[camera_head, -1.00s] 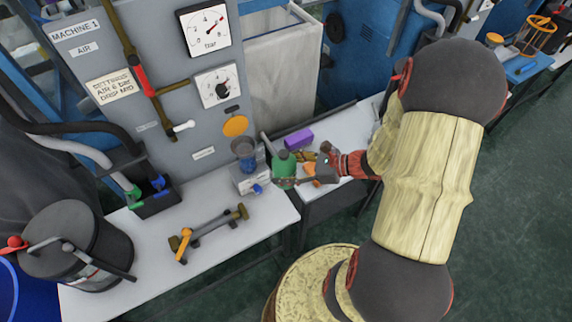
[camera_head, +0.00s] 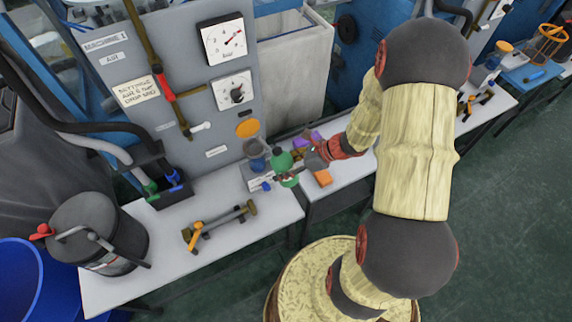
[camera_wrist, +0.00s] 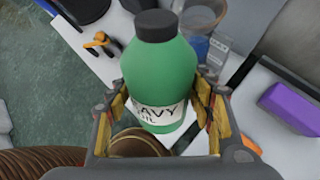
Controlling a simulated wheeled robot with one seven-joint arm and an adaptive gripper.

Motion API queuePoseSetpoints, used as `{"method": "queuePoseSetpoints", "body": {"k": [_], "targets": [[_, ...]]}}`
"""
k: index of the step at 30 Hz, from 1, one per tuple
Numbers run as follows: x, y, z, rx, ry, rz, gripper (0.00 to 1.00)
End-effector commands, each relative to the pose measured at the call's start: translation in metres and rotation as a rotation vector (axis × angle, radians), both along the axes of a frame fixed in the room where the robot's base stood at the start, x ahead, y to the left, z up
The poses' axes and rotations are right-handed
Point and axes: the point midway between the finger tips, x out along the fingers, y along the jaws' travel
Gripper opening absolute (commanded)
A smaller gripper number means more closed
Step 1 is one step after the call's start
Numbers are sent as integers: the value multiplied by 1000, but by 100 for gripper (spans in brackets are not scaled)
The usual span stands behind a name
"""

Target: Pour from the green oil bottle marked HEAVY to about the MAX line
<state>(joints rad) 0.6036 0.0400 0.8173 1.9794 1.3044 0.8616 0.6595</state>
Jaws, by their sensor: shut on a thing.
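My gripper (camera_wrist: 162,98) is shut on the green oil bottle (camera_wrist: 165,75), one finger on each side of its body. The bottle has a dark cap and a white label, partly hidden, reading "…AVY" over "…IL". In the head view the bottle (camera_head: 283,163) is held just right of a small bluish clear cup (camera_head: 256,163) by the grey machine panel. The cup also shows in the wrist view (camera_wrist: 196,46), behind the bottle's upper right. No MAX line can be read. I cannot tell whether the bottle touches the cup.
A purple block (camera_wrist: 292,106) and an orange block (camera_head: 323,178) lie on the right-hand table. A brass-ended bar with a yellow lever (camera_head: 218,226) lies on the white bench (camera_head: 160,265). A dark lidded bucket (camera_head: 98,232) stands left. The bench front is mostly clear.

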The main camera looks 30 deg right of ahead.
Motion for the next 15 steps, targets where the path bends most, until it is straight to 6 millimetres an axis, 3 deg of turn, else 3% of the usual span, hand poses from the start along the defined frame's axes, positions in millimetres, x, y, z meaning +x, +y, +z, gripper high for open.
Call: {"method": "queuePoseSetpoints", "body": {"k": [15], "targets": [[6,3,1,-47,128,1,18]]}}
